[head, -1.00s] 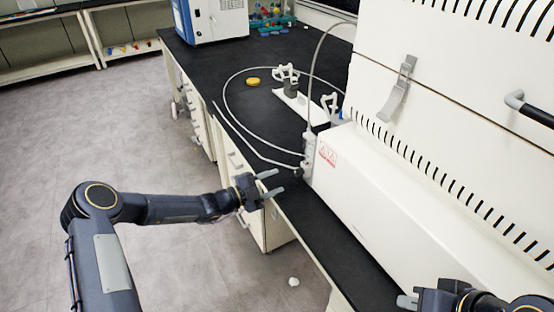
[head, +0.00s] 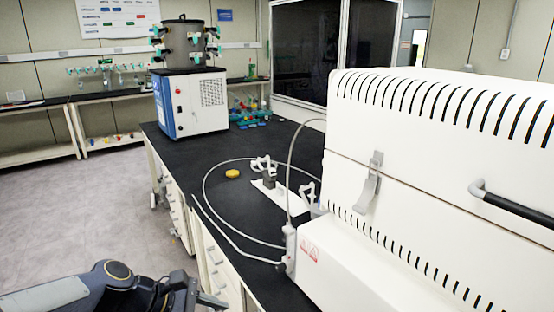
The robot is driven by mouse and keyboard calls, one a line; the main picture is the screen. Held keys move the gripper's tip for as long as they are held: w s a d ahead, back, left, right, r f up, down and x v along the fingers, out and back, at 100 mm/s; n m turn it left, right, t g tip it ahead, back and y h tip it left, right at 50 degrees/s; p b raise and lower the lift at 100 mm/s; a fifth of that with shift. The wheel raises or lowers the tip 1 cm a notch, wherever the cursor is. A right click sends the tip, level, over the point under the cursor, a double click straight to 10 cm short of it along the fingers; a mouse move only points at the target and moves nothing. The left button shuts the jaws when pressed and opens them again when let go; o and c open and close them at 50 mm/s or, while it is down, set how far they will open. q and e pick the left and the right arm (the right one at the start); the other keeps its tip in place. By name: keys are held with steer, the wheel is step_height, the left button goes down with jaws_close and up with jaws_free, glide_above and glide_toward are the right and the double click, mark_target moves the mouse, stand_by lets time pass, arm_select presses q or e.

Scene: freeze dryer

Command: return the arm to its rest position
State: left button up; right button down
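My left arm comes in at the bottom left of the head view. Its gripper (head: 212,302) is low in the picture, left of the black bench edge and apart from the bench. Its fingers are seen nearly edge-on and cut off by the frame, so I cannot tell whether they are open or shut. Nothing is seen held in them. My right gripper is out of view.
The black bench (head: 215,244) bears a large white machine (head: 400,150), a looped hose (head: 207,200), a yellow disc (head: 232,174) and a white clamp stand (head: 283,193). The freeze dryer (head: 190,100) stands at the back. Grey floor (head: 90,210) is clear on the left.

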arm_select(q)
steer(key=s+a+m+t+y, duration=0.1)
steer(key=s+a+m, duration=0.3)
steer(key=s+m, duration=0.4)
steer(key=s+a+f+m+t+y, duration=0.1)
steer(key=s+a+m+y, duration=0.3)
steer(key=s+m, duration=0.4)
steer(key=shift+s+a+f, duration=0.15)
steer(key=shift+a, duration=0.15)
steer(key=shift+c, duration=0.8)
steer(key=shift+d, duration=0.1)
